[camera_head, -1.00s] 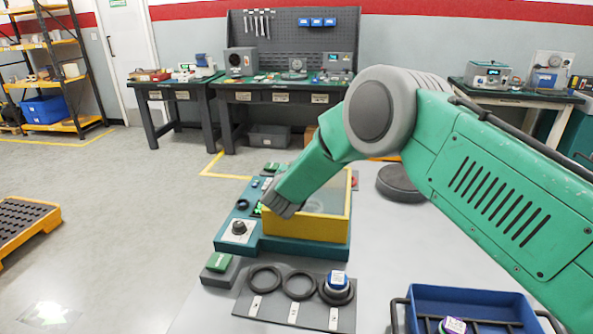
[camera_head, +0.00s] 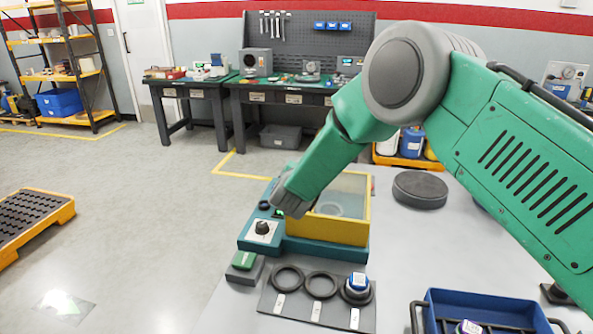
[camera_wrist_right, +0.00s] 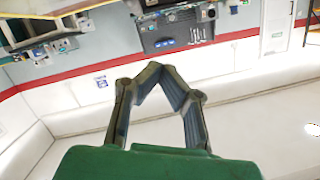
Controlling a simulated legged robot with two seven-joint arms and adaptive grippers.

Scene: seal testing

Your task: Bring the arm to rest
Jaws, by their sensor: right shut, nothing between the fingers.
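My right arm comes in from the right in the head view. Its grey wrist end (camera_head: 291,199) is over the left part of the tester, and its fingers cannot be made out there. In the right wrist view my right gripper (camera_wrist_right: 157,70) is shut, its two dark fingers meeting at the tips with nothing between them. The tester has a teal base (camera_head: 330,247) and a yellow-framed clear cover (camera_head: 345,231), which looks closed. The arm hides part of the tester's left side. My left gripper is not in view.
A blue tray (camera_head: 490,300) is at the lower right. A grey disc (camera_head: 420,188) stands behind on the table.

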